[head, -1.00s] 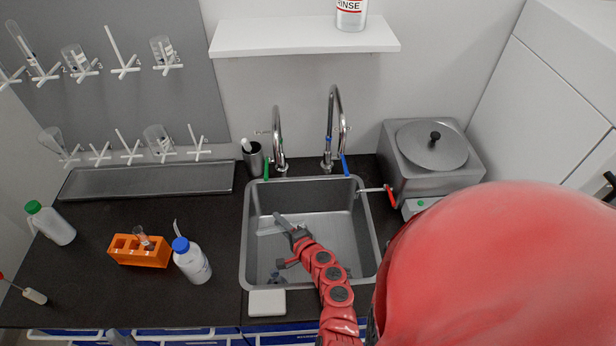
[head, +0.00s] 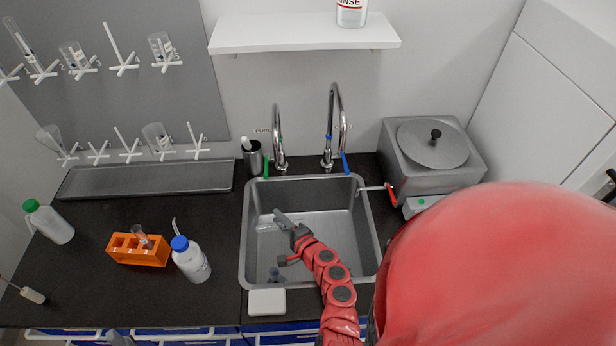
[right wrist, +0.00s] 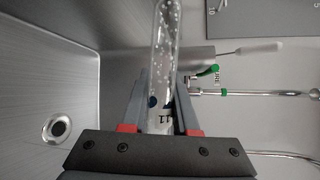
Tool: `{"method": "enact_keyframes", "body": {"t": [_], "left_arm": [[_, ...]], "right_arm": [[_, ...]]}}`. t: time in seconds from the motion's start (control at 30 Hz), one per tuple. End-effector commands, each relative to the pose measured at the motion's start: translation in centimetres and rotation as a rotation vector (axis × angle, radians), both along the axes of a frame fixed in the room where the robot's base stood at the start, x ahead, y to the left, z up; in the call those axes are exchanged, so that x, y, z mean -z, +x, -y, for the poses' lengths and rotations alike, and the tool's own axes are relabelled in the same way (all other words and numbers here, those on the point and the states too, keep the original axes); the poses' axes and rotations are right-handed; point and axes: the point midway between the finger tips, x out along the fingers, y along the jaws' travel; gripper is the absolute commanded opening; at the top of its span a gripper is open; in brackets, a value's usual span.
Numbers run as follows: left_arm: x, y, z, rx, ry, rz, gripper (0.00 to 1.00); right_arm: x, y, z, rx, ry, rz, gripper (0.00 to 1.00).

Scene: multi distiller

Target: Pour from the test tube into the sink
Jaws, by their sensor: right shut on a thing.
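My right gripper (head: 286,238) is over the sink basin and shut on a clear test tube. In the right wrist view the test tube (right wrist: 164,50) stands between the fingers (right wrist: 160,110), with a dark "11" mark and many small droplets or bubbles inside. In the head view the tube is faint against the steel, so its tilt and contents are hard to tell. The steel sink (head: 345,240) lies under the gripper, and its drain (right wrist: 57,128) shows at the left in the right wrist view. A grey tip at the bottom left edge may be my left gripper (head: 118,338).
Two taps (head: 278,140) (head: 334,125) stand behind the sink. A steel bath with a lid (head: 432,150) is at its right. An orange rack (head: 138,250), a blue-capped bottle (head: 192,262) and a green-capped bottle (head: 50,222) stand on the left counter. A shelf (head: 300,36) hangs above.

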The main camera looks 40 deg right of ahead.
Motion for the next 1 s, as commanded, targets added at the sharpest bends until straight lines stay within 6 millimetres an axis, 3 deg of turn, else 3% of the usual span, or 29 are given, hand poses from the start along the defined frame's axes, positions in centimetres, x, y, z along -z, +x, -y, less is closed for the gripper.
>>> {"method": "enact_keyframes", "body": {"t": [0.07, 0.17, 0.2, 0.27, 0.47, 0.6, 0.73, 0.87, 1.0], "left_arm": [[-0.1, 0.0, 0.0, 0.000, 0.000, 0.000, 0.54], [-3.5, 0.0, 0.0, 0.000, 0.000, 0.000, 0.54], [-2.8, 0.0, 0.0, 0.000, 0.000, 0.001, 0.54], [-2.1, 0.0, 0.0, 0.000, 0.000, 0.000, 0.54], [-2.8, 0.0, 0.0, 0.000, 0.000, 0.000, 0.54], [-4.4, 0.0, 0.0, 0.000, 0.000, 0.000, 0.54], [-4.9, 0.0, 0.0, 0.000, 0.000, 0.000, 0.54], [-6.1, 0.0, 0.0, 0.000, 0.000, 0.000, 0.54], [-8.7, 0.0, 0.0, 0.000, 0.000, 0.001, 0.54]], "right_arm": [[-0.1, 0.0, 0.0, 0.000, -0.001, -0.001, 0.00], [0.3, 0.2, -0.7, -0.013, -0.219, -0.092, 0.00], [1.9, 0.4, -1.0, -0.013, -0.318, -0.127, 0.00], [3.0, 0.6, -1.3, -0.007, -0.396, -0.159, 0.00], [2.7, 0.5, -1.1, -0.003, -0.434, -0.178, 0.00], [2.1, 0.4, -1.0, -0.003, -0.527, -0.218, 0.00], [3.5, 0.1, -0.7, -0.011, -0.680, -0.283, 0.00], [4.3, -0.1, 0.0, -0.009, -0.831, -0.344, 0.00], [3.3, -0.2, 0.1, -0.009, -0.928, -0.385, 0.00]]}}
